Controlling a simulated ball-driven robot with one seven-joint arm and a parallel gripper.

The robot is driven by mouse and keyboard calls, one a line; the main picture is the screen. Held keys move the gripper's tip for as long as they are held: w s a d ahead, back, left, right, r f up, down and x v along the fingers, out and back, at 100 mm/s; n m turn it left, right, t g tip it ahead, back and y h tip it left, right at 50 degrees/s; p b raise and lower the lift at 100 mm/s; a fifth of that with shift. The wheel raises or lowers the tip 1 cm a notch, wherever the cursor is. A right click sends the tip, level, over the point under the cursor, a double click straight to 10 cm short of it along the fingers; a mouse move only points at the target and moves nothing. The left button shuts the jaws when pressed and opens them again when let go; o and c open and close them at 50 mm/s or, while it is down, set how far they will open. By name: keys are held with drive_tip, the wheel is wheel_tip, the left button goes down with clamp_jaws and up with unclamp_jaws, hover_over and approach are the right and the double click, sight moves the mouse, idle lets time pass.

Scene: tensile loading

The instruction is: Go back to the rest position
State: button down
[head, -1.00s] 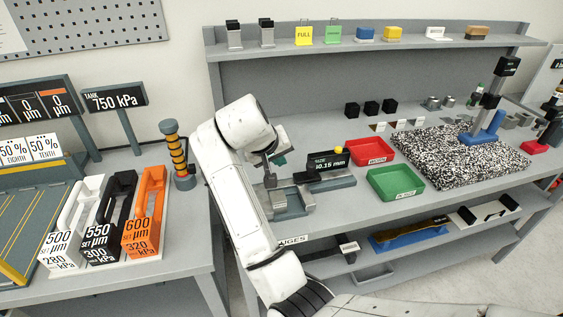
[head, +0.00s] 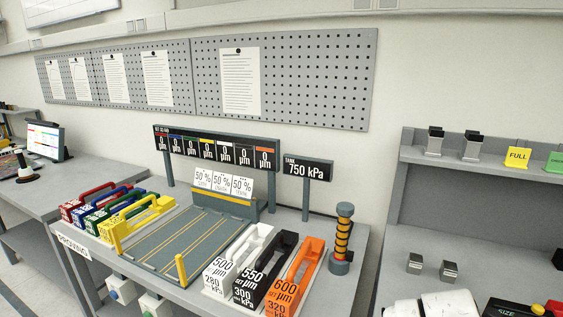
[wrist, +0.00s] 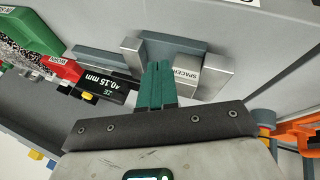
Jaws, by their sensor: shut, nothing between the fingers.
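My gripper (wrist: 158,84) shows in the wrist view with its green fingers pressed together and nothing between them. It is over the gauges bench, in front of a grey metal fixture with a block marked SPACER (wrist: 188,76). I cannot tell the exact gap between the fingers and the fixture. In the head view only a white part of my arm shows at the bottom right, and the gripper is out of the picture. A black size display (wrist: 93,83) reading +0.15 mm stands left of the fingers in the wrist view.
In the head view the proving table holds orange (head: 297,276), black (head: 266,270) and white (head: 238,260) blocks, a striped post (head: 343,240) and a lane board (head: 180,240). In the wrist view a red tray (wrist: 62,67) lies left and an orange block (wrist: 298,135) right.

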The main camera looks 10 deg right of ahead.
drive_tip(key=s+a+f+n+y, duration=0.1)
drive_tip(key=s+a+f, duration=0.3)
drive_tip(key=s, duration=0.4)
drive_tip(key=s+a+f+n+y, duration=0.1)
drive_tip(key=s+a+f+y, duration=0.1)
drive_tip(key=s+a+f, duration=0.2)
drive_tip(key=s+a+f+n+g+y, duration=0.1)
drive_tip(key=s+a+f, duration=0.4)
drive_tip(key=s, duration=0.6)
drive_tip(key=shift+s+n+y, duration=0.3)
drive_tip(key=shift+n+y, duration=0.1)
drive_tip(key=shift+y, duration=0.4)
drive_tip(key=shift+f, duration=0.1)
